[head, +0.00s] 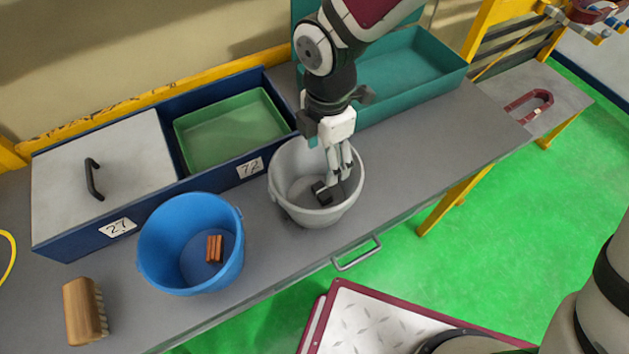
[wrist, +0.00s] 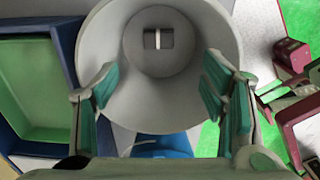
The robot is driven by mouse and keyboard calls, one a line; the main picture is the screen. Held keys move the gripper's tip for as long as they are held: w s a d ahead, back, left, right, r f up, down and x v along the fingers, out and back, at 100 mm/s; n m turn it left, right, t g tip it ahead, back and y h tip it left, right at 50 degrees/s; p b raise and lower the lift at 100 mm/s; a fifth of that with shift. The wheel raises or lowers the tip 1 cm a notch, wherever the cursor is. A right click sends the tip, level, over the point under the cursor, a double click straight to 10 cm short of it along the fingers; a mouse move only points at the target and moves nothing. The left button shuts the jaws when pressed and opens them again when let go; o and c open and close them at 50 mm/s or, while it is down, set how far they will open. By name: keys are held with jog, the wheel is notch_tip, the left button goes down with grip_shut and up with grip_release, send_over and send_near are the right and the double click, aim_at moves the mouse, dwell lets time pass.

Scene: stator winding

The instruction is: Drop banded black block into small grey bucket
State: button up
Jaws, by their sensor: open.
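The banded black block (head: 321,193) lies inside the small grey bucket (head: 283,193). In the wrist view the block (wrist: 150,39), dark with a light band across its middle, rests on the bottom of the grey bucket (wrist: 100,40). My gripper (head: 340,180) points down into the bucket's mouth in the head view, its fingers reaching below the rim. In the wrist view my gripper (wrist: 163,85) is open, with its green-padded fingers wide apart and nothing between them. The block is apart from the fingers.
A blue bucket (head: 160,262) with reddish-brown pieces (head: 214,249) stands to the left. A wooden brush (head: 80,312) lies at the front left. Behind are a navy box with a lid (head: 100,170), a green tray (head: 225,135) and a teal bin (head: 415,65). The bench right of the bucket is clear.

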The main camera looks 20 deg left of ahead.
notch_tip(320, 180, up, 12)
dwell(0.5)
jog(key=w+d+r+m+t, duration=0.1)
jog(key=d+r+m, duration=0.3)
jog(key=d+m, duration=0.4)
jog(key=d+r+m+t, duration=0.2)
jog(key=d+r+m, duration=0.25)
jog(key=d, duration=0.45)
jog(key=s+d+r+m+t, duration=0.1)
jog(key=s+d+r+m, duration=0.1)
jog(key=s+d+m, duration=0.2)
jog(key=s+d+r+m+t, duration=0.1)
jog(key=s+d+m, duration=0.3)
jog(key=d+m, duration=0.5)
jog(key=m, duration=0.2)
jog(key=shift+d+r+m+t, duration=0.25)
jog(key=shift+r+m+t, duration=0.05)
jog(key=shift+r+m, duration=0.05)
